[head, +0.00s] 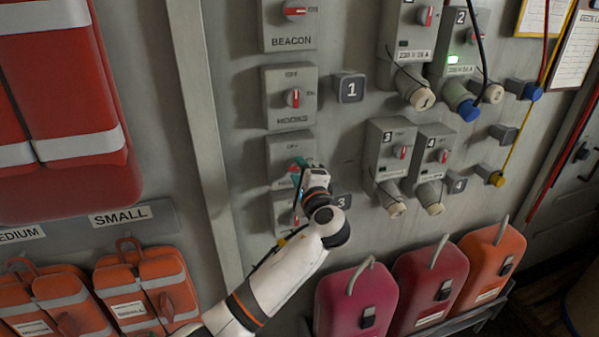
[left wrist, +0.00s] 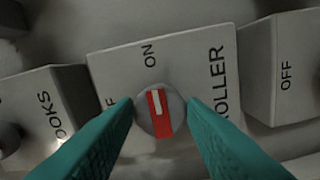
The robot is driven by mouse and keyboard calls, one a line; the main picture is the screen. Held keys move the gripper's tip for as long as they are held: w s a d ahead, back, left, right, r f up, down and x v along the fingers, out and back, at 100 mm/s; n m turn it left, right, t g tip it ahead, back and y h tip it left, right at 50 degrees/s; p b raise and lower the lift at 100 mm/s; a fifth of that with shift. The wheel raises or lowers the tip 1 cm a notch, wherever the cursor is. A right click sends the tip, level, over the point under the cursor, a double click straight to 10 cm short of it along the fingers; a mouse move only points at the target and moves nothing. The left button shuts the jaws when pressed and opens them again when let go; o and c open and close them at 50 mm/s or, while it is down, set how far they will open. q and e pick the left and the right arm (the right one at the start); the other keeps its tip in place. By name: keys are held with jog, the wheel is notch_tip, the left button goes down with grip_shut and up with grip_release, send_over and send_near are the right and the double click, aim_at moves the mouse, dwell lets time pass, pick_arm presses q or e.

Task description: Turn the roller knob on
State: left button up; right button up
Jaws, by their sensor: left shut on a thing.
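The roller knob (left wrist: 158,118) is a round grey dial with a red bar and a white mark, on a grey box (left wrist: 115,60) labelled ROLLER in the left wrist view. The white mark points up towards the word ON, leaning slightly left. The OFF label is mostly hidden by a finger. My left gripper (left wrist: 160,106) has its teal fingers on both sides of the knob, shut on it. In the head view, my left gripper (head: 298,172) is at the third box (head: 284,150) down the column and covers part of it. My right gripper is not in view.
The HOOKS box (head: 276,82) is above and another box (head: 282,205) is close below. Numbered sockets and breaker boxes (head: 384,140) with hanging cables are to the right. Red and orange cases (head: 360,300) stand below. Orange packs (head: 130,290) hang at lower left.

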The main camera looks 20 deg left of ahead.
pick_arm(q)
jog(key=shift+f, duration=0.1)
jog(key=o, duration=1)
jog(key=b+v, duration=0.4)
jog(key=v, duration=0.8)
jog(key=shift+b, duration=0.35)
